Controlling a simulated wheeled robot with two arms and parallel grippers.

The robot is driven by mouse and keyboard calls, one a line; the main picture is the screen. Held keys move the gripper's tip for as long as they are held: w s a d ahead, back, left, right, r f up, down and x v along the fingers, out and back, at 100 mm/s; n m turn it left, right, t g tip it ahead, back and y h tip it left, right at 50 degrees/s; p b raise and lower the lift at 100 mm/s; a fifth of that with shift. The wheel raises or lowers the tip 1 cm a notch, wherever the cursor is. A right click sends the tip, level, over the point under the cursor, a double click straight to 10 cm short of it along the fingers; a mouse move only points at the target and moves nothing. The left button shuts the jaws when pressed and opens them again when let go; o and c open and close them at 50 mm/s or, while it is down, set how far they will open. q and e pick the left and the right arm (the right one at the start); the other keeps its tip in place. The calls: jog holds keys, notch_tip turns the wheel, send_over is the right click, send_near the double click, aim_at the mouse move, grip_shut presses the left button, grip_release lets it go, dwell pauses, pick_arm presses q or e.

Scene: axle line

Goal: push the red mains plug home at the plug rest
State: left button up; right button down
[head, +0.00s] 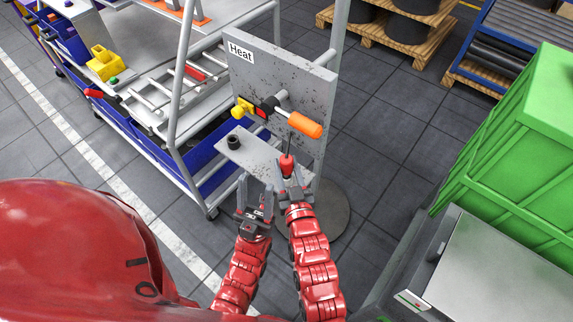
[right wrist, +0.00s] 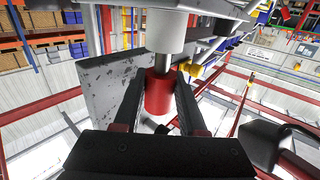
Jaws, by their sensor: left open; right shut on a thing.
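The red mains plug (head: 287,163) is between the fingers of my right gripper (head: 291,173), at the right end of the small grey shelf. In the right wrist view the plug (right wrist: 158,93) is gripped from both sides by the fingers (right wrist: 160,100). A short metal piece joins its top to a pale cylinder (right wrist: 166,30) above. A dark round holder (head: 233,142), perhaps the plug rest, stands on the shelf's left part, apart from the plug. My left gripper (head: 256,192) is open and empty, just left of and below the right one.
A grey panel (head: 262,78) marked "Heat" stands behind the shelf (head: 256,160). A tool with an orange handle (head: 304,124) hangs before it, above the plug. A blue-sided cart (head: 215,170) is at left; a green crate (head: 510,140) is at right.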

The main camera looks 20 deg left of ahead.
jog(key=shift+f+b, duration=0.7)
jog(key=shift+f, duration=0.6)
jog(key=shift+c, duration=1.9)
grip_release()
jog(key=shift+s+d+f, duration=0.1)
jog(key=shift+s, duration=0.1)
jog(key=v, duration=1.7)
jog(key=shift+b, duration=0.4)
jog(key=shift+d, duration=0.1)
